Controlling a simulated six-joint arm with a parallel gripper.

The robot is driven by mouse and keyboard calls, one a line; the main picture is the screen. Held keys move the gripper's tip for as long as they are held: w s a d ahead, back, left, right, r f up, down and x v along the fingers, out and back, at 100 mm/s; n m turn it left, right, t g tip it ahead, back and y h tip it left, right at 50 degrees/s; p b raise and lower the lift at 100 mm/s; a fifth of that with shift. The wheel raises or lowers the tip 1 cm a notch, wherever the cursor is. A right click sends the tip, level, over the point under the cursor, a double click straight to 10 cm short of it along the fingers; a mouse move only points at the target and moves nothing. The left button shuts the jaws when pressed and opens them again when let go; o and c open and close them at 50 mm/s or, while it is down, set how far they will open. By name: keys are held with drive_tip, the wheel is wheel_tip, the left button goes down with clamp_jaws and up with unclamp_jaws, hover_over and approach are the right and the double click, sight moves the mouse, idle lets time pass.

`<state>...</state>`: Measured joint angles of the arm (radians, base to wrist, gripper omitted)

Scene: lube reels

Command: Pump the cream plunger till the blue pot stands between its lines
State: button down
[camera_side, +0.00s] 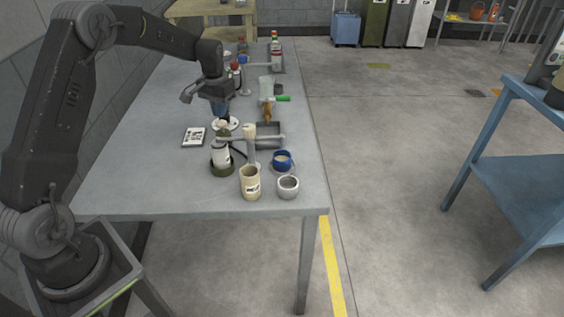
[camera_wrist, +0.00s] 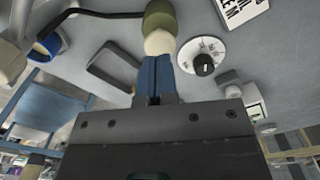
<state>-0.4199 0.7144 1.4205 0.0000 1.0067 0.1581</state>
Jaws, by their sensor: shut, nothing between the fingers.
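A beige can (camera_side: 250,184) and a grey pot (camera_side: 288,187) stand at the front. A dark tray (camera_side: 269,129) lies behind the spout. A dial (camera_wrist: 204,62) and a printed card (camera_side: 194,137) are nearby. The table's front left is clear.

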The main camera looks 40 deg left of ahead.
sight(221, 122)
drive_tip(key=shift+f, duration=0.1)
idle(0.4)
drive_tip(key=shift+f, duration=2.2)
drive_tip(key=shift+r, duration=3.85)
